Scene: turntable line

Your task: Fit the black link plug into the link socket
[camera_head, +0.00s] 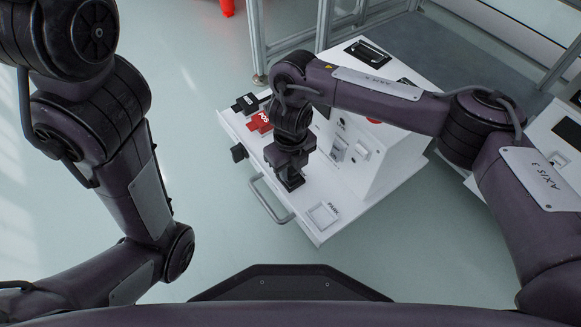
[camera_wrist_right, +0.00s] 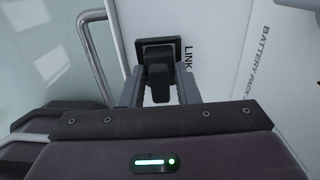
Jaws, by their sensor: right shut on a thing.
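My right gripper (camera_head: 290,172) points down over the front ledge of the white cabinet. In the right wrist view, its two grey fingers (camera_wrist_right: 159,88) are shut on the black link plug (camera_wrist_right: 159,82). The plug's dark end also shows below the gripper in the head view (camera_head: 292,184). A black square piece (camera_wrist_right: 156,47) beside the printed word LINK lies at the plug's far end, where the link socket appears to be. The plug lines up with it, but I cannot tell whether it is seated. My left gripper is outside the views.
A red POS connector (camera_head: 262,121) and a black connector (camera_head: 246,102) sit at the ledge's far left end. A PARK recess (camera_head: 322,214) is at the near end. A metal handle (camera_head: 268,200) runs along the ledge's front. The cabinet's raised white housing (camera_head: 365,155) stands to the right.

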